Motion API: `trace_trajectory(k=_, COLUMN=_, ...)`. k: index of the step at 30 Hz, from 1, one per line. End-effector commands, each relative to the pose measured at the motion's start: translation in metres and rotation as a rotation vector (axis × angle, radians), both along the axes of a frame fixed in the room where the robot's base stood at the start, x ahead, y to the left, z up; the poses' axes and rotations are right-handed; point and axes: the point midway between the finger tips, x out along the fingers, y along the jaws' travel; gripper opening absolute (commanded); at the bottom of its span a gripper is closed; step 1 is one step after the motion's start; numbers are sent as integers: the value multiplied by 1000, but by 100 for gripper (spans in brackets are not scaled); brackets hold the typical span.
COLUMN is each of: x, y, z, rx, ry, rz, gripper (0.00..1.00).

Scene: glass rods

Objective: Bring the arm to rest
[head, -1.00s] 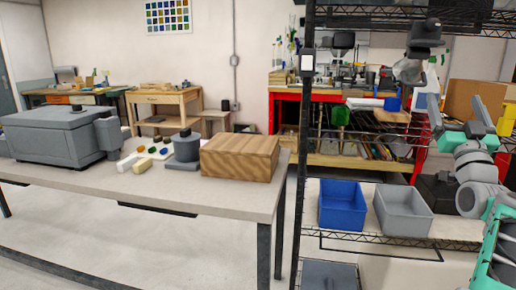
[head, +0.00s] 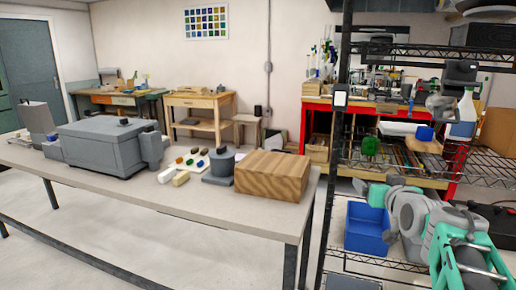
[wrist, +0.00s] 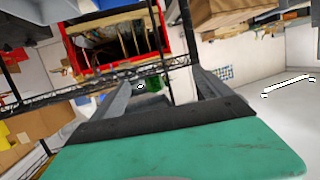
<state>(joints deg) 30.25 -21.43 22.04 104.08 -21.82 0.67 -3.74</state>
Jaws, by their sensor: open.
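My arm, teal and grey, reaches in from the lower right of the head view. Its gripper (head: 374,189) points left in front of the wire shelf, above and beside the blue bin. In the wrist view my gripper (wrist: 165,88) has its two grey fingers spread wide apart. Nothing is held between them; only the distant background shows there, with a green item far behind. The gripper touches nothing that I can see.
The wire shelf (head: 478,165) and its dark post (head: 332,150) stand close to the arm. The blue bin (head: 366,240) sits on the lower shelf. A long table (head: 130,205) at left bears a wooden block (head: 271,177), a grey machine (head: 100,148) and small coloured pieces. Floor before it is clear.

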Motion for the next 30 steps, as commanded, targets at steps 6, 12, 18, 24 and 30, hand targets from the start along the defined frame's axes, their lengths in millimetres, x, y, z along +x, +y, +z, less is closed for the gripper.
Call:
trace_trajectory(k=6, x=-110, y=134, z=-65, rx=52, ry=570, rz=122, gripper=88)
trace_trajectory(k=12, x=-229, y=179, z=-109, rx=44, ry=950, rz=156, gripper=88)
trace_trajectory(k=18, x=-261, y=183, z=-124, rx=40, ry=1045, rz=156, gripper=88)
trace_trajectory(k=24, x=-259, y=183, z=-125, rx=39, ry=1043, rz=155, gripper=88)
trace_trajectory(k=30, x=-259, y=183, z=-125, rx=39, ry=1042, rz=155, gripper=88)
